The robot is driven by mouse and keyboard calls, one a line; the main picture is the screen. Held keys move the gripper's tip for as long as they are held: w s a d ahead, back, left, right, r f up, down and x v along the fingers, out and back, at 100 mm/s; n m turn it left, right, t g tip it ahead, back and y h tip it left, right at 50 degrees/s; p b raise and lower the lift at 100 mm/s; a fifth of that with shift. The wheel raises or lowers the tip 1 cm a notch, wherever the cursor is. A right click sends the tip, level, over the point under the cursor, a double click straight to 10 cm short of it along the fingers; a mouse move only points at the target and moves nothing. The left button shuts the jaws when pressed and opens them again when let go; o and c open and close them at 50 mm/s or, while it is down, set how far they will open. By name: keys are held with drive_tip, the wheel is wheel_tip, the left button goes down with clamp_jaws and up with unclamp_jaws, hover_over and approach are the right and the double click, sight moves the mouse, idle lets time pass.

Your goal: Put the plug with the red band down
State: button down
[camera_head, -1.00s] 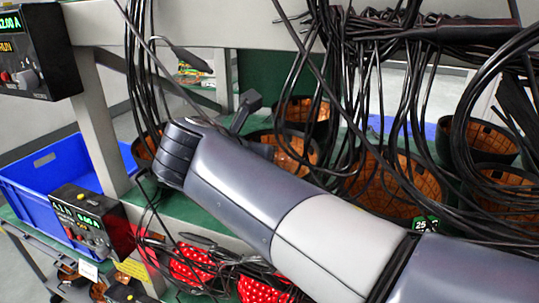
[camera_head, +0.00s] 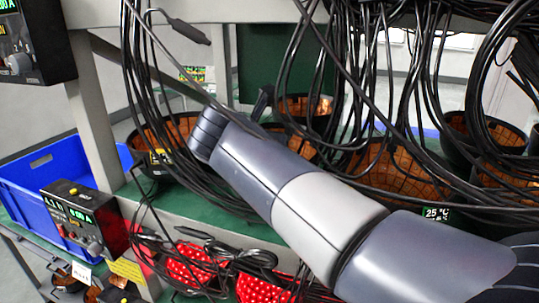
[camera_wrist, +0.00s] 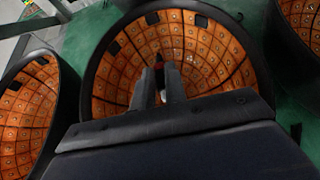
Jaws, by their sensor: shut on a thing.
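The plug (camera_wrist: 158,66) is a small dark piece with a hint of red between my fingertips in the wrist view. My gripper (camera_wrist: 159,83) is shut on it. The fingers point into a round black bowl with an orange tiled lining (camera_wrist: 205,50), and the plug shows in front of that lining. I cannot tell its height above the bowl's bottom or whether it touches. In the head view my arm hides the plug and most of the gripper; only a dark part of the gripper (camera_head: 263,103) shows beyond the wrist.
More orange-lined bowls stand beside it, one at left (camera_wrist: 30,105). Black cables (camera_head: 385,70) hang in thick bundles close around my arm. A power supply (camera_head: 88,217), a blue crate (camera_head: 40,200) and red perforated pieces (camera_head: 262,288) are at the lower left. Green shelf surface (camera_head: 185,205) shows between.

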drive_tip(key=shift+f, duration=0.55)
drive_tip(key=c, duration=1.5)
unclamp_jaws()
drive_tip(key=shift+o, duration=0.2)
drive_tip(key=shift+r, duration=0.1)
drive_tip(key=shift+r, duration=0.35)
drive_tip(key=b+v, duration=0.1)
drive_tip(key=v, duration=1.1)
drive_tip(key=shift+s+r, duration=0.1)
drive_tip(key=shift+r, duration=0.05)
